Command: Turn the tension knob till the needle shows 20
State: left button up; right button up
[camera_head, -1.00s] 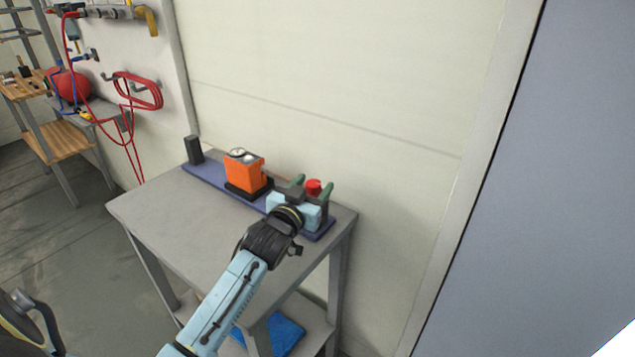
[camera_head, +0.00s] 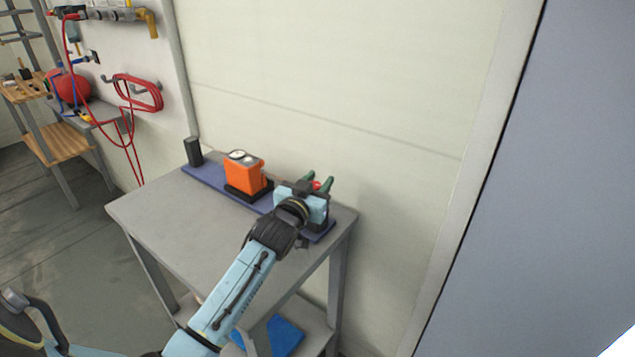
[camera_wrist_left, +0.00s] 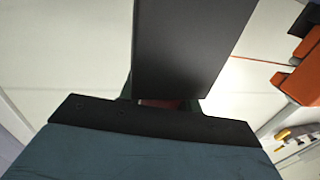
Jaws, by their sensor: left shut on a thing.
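The red tension knob (camera_head: 317,185) is at the right end of the bench, mostly hidden by my left gripper. My left gripper (camera_head: 318,182) has its green fingers on either side of the knob and is shut on it. In the left wrist view a sliver of red (camera_wrist_left: 160,103) shows behind a dark block (camera_wrist_left: 190,45). The orange unit (camera_head: 245,174) with a round dial (camera_head: 238,154) on top stands left of the gripper. The needle's reading is too small to tell. My right gripper is not in view.
The unit and knob sit along a blue base strip (camera_head: 205,181) on a grey table (camera_head: 165,216). The wall is close behind. The table's front left is clear.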

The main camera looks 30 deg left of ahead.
pick_arm(q)
jog(key=shift+r+m+h+p, duration=0.2)
jog(key=shift+m+h+p, duration=0.1)
jog(key=shift+h+p, duration=0.2)
jog(key=m+h, duration=0.1)
jog(key=h+p, duration=0.1)
jog(key=shift+d+m+h, duration=0.2)
jog(key=shift+m+h, duration=0.2)
jog(key=shift+d+m+h, duration=0.1)
jog(key=shift+m+h, duration=0.4)
jog(key=shift+h, duration=0.3)
jog(key=shift+d+m+h, duration=0.1)
jog(key=shift+m+h, duration=0.3)
jog(key=shift+h, duration=0.2)
jog(key=shift+f+h, duration=0.1)
jog(key=shift+h, duration=0.2)
jog(key=o, duration=1)
jog(key=shift+c, duration=0.2)
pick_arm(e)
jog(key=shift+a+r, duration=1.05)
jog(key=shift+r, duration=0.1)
pick_arm(q)
jog(key=shift+f, duration=0.1)
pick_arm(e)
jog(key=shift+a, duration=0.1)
